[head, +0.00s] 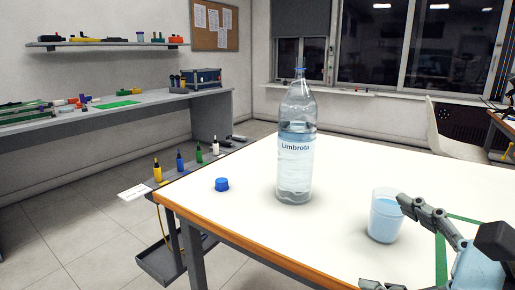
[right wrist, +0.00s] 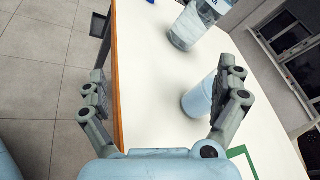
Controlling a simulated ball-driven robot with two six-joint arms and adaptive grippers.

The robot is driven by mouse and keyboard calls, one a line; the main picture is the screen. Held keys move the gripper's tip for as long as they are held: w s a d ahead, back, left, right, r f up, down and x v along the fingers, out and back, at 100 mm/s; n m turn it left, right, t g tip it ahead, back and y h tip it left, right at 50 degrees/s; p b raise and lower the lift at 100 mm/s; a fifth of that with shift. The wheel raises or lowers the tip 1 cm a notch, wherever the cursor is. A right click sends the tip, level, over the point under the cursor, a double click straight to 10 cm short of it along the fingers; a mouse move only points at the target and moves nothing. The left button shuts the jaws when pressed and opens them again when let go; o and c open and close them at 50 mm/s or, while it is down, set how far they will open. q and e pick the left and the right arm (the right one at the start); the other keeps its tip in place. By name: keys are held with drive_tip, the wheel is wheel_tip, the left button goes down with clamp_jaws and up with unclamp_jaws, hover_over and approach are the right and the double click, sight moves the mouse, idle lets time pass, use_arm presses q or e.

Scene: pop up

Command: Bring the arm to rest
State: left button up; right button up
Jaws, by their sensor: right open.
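My right gripper (head: 384,243) is at the right front of the white table (head: 335,230). In the right wrist view its two fingers (right wrist: 163,72) are spread wide with nothing held between them. A cup of pale blue liquid (head: 385,215) stands upright on the table beside the upper finger. In the right wrist view the cup (right wrist: 198,100) is partly hidden behind the right finger; whether they touch is unclear. A clear labelled bottle (head: 295,150) stands upright further back. A blue cap (head: 222,184) lies on the table to its left. My left gripper is not in view.
Several small bottles (head: 179,160) stand on a low rack along the table's left edge. A green outline (head: 441,260) marks the table near my right gripper. A workbench (head: 120,108) stands at the left wall. The table's front middle is clear.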

drive_tip(key=s+f+n+g+h, duration=0.4)
drive_tip(key=s+f+n+g, duration=0.2)
drive_tip(key=s+f+n, duration=0.6)
drive_tip(key=s+d+f+n+g+h, duration=0.2)
drive_tip(key=s+d+n+g+h, duration=0.3)
drive_tip(key=s+d+n, duration=0.5)
wheel_tip(320, 180, down, 24)
drive_tip(key=s+d+p, duration=0.2)
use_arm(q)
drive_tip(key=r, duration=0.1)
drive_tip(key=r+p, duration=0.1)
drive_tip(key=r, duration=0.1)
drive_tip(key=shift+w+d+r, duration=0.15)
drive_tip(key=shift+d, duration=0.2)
use_arm(e)
drive_tip(key=s+f+g, duration=0.1)
drive_tip(key=s+f, duration=1.1)
drive_tip(key=s, duration=0.5)
drive_tip(key=shift+s+d+h, duration=0.2)
drive_tip(key=shift+h, duration=0.2)
